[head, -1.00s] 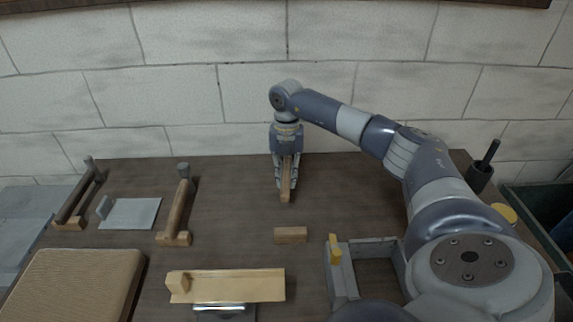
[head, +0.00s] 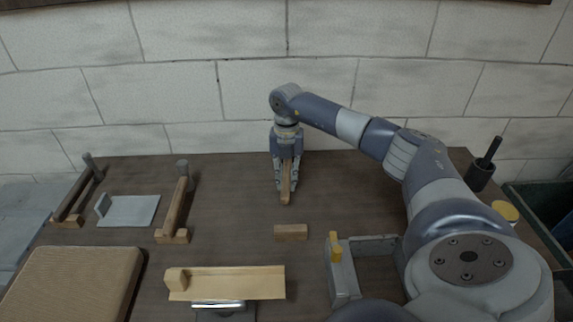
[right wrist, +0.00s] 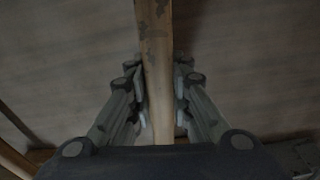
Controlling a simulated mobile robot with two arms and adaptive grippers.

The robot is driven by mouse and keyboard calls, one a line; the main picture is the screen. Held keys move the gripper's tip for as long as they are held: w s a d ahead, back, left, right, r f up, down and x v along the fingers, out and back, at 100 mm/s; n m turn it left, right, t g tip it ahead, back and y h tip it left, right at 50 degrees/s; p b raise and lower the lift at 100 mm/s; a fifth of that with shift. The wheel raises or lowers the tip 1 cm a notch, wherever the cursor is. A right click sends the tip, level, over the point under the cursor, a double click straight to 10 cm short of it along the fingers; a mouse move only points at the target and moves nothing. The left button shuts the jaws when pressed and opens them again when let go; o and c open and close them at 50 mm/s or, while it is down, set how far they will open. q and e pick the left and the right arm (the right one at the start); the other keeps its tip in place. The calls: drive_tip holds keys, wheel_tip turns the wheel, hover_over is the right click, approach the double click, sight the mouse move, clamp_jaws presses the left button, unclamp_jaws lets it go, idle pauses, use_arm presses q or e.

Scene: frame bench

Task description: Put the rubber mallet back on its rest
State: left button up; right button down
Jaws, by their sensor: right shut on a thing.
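My right gripper (head: 285,186) is shut on a wooden handle (head: 286,192), taken to be the mallet's. It is over the back middle of the bench, and the handle's near end points toward the front. The mallet's head cannot be made out behind the hand. In the right wrist view the handle (right wrist: 157,60), worn with dark patches, runs between the fingers (right wrist: 160,90) and out past the top edge. A small wooden block (head: 291,232), perhaps part of the rest, lies on the bench just in front of the handle's end, apart from it in the picture. My left gripper is not in view.
Two wooden-handled tools (head: 174,212) (head: 75,198) lie at left on wooden blocks. A grey plate (head: 130,211), a brown pad (head: 72,285), a pale wooden tray (head: 230,283) and a grey frame (head: 343,280) stand around. A dark cup (head: 479,176) is at right.

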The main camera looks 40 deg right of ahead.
drive_tip(key=c, duration=1.4)
unclamp_jaws()
wheel_tip(320, 180, up, 12)
drive_tip(key=shift+w+d, duration=0.3)
drive_tip(key=shift+w, duration=0.05)
drive_tip(key=shift+f, duration=0.1)
